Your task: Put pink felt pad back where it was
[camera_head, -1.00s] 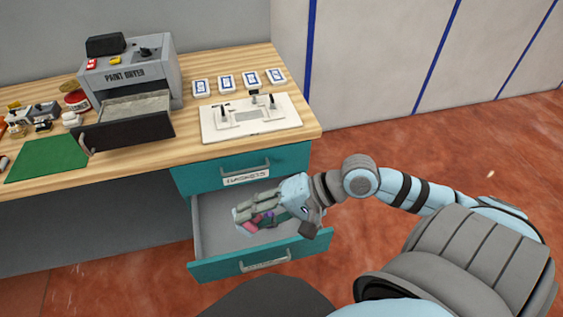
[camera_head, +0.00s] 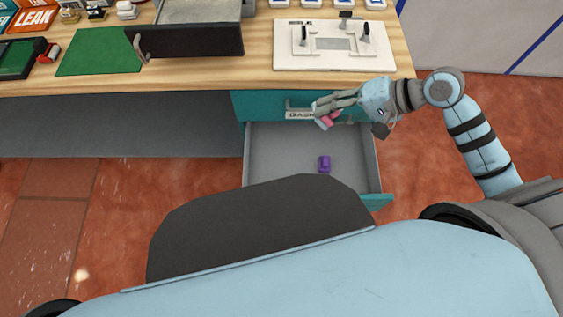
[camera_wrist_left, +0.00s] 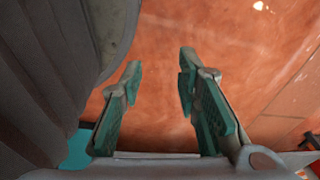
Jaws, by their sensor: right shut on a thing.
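The pink felt pad (camera_head: 327,120) is held in my right gripper (camera_head: 326,110), which is shut on it. The gripper is above the back part of the open lower drawer (camera_head: 270,160), in front of the upper drawer's handle and label. A small purple thing (camera_head: 324,163) lies on the drawer floor, apart from the gripper. My left gripper (camera_wrist_left: 160,80) shows only in the left wrist view. Its fingers are apart with nothing between them, and reddish floor is beyond them.
The wooden bench (camera_head: 250,80) carries a white fixture plate (camera_head: 330,58), a green mat (camera_head: 98,52), an open dark tray (camera_head: 195,38) and several small white boxes at the back. The upper teal drawer (camera_head: 260,103) is closed. Free floor lies left of the drawer.

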